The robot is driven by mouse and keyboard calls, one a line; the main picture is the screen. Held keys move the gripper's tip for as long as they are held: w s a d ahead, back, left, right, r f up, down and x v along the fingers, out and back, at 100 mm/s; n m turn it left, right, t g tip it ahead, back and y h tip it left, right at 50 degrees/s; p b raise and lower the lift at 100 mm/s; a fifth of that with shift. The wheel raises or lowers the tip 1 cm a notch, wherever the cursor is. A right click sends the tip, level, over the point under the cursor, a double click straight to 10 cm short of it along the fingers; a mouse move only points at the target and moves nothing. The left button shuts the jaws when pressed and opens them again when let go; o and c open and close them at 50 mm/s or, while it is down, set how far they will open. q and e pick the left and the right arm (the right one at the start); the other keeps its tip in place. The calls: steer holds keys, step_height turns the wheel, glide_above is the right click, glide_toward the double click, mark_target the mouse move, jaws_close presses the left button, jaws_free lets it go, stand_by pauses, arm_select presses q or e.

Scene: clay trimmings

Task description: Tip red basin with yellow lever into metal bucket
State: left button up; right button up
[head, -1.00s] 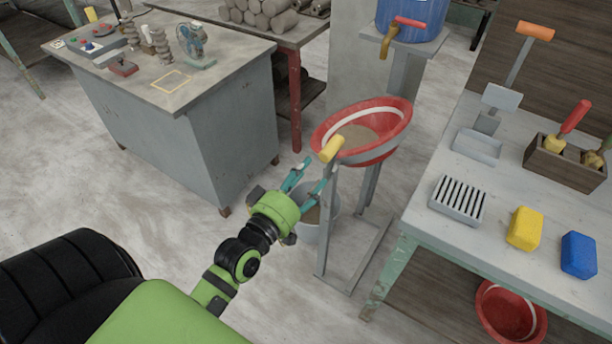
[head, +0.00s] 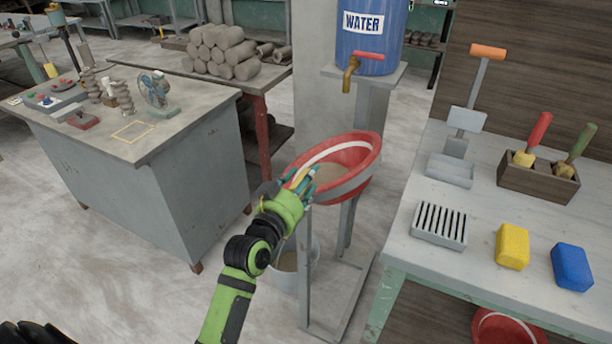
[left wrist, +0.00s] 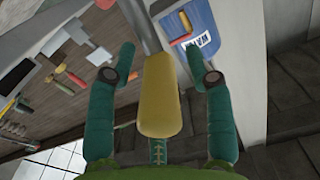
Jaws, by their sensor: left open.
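The red basin (head: 362,160) with a white band sits on a grey metal stand and holds greyish matter. Its yellow lever (left wrist: 159,95) lies between the two teal fingers of my left gripper (left wrist: 158,75) in the left wrist view. The fingers are apart, one on each side, with gaps to the lever. In the head view my left gripper (head: 300,180) covers most of the lever at the basin's near left edge. The metal bucket (head: 306,280) stands on the floor below, partly hidden by my left arm and the stand. My right gripper is not in view.
A workbench (head: 412,258) stands right of the stand, with a yellow block (head: 513,246), a blue block (head: 572,267) and tools. A blue water barrel (head: 370,45) is behind the basin. A grey cabinet (head: 150,190) stands left, with clear floor between.

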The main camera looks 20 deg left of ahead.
arm_select(q)
steer(key=shift+w, duration=0.6)
